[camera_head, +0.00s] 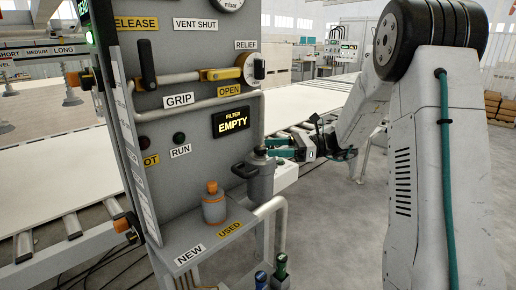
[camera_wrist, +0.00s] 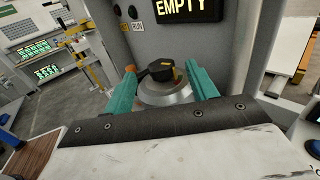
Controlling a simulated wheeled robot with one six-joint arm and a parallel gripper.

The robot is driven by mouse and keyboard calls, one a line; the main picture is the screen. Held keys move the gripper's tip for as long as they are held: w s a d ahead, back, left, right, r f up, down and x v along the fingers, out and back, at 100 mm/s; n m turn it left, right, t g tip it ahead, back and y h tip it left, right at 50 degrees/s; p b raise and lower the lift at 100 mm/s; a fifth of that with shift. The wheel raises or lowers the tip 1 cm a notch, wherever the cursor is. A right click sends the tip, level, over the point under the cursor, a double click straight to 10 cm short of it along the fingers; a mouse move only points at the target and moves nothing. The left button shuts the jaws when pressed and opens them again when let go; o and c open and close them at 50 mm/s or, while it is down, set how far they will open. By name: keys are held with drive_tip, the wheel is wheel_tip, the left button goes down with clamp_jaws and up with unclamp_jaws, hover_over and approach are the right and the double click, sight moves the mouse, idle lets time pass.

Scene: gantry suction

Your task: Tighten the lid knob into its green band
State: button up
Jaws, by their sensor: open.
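The lid knob (camera_wrist: 160,70) is black with a yellow mark on its right side. It sits on the round grey lid (camera_wrist: 165,92) of the filter housing (camera_head: 260,184), which stands upright at the panel. My gripper (camera_wrist: 161,70) is open, with one teal finger on each side of the knob. I cannot tell whether the fingers touch it. In the head view my gripper (camera_head: 271,151) reaches the housing top from the right, and the knob is largely hidden there.
The grey panel (camera_head: 189,70) stands behind the housing; its filter display (camera_head: 231,122) reads EMPTY. An orange-topped canister (camera_head: 214,206) stands on the shelf (camera_head: 197,235), near the NEW and USED labels. A black handle (camera_head: 243,170) juts left from the housing. Pipes run below.

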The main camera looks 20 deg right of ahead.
sight(260, 147)
drive_tip(key=shift+x, duration=2.4)
drive_tip(key=c, duration=1)
drive_tip(key=shift+t, duration=0.4)
drive_tip(key=m+t+h, duration=0.2)
drive_tip(key=m+t, duration=0.1)
drive_tip(key=t, duration=0.1)
drive_tip(key=shift+h, duration=0.3)
drive_tip(key=shift+m+t+h, duration=1.5)
drive_tip(key=shift+m+t, duration=0.1)
drive_tip(key=shift+t, duration=0.1)
